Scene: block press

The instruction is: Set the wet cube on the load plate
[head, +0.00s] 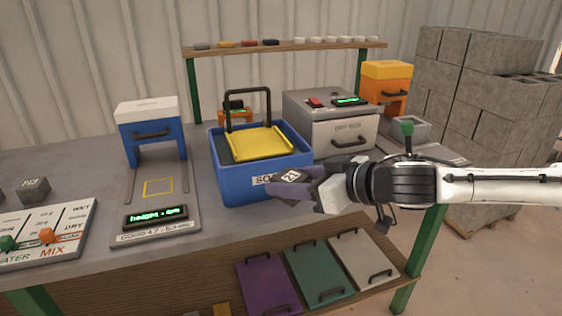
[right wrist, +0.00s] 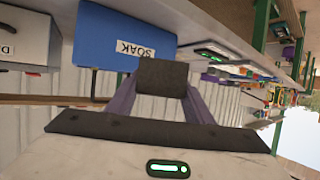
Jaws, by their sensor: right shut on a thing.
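In the right wrist view the cube (right wrist: 162,76) sits between the fingertips. Another dark grey marked cube (head: 33,189) stands on the table at the far left. No plate in view is labelled as the load plate. A flat grey base with a yellow square outline (head: 159,187) lies before a blue and white machine (head: 151,132). My left gripper is out of view.
The blue SOAK tub (head: 262,183) holds a yellow tray with a tall black handle. Behind it stand a grey drawer box (head: 332,122) and an orange machine (head: 387,88). A green-knobbed lever (head: 407,130) rises behind my right wrist. A WATER/MIX board (head: 60,225) lies at left.

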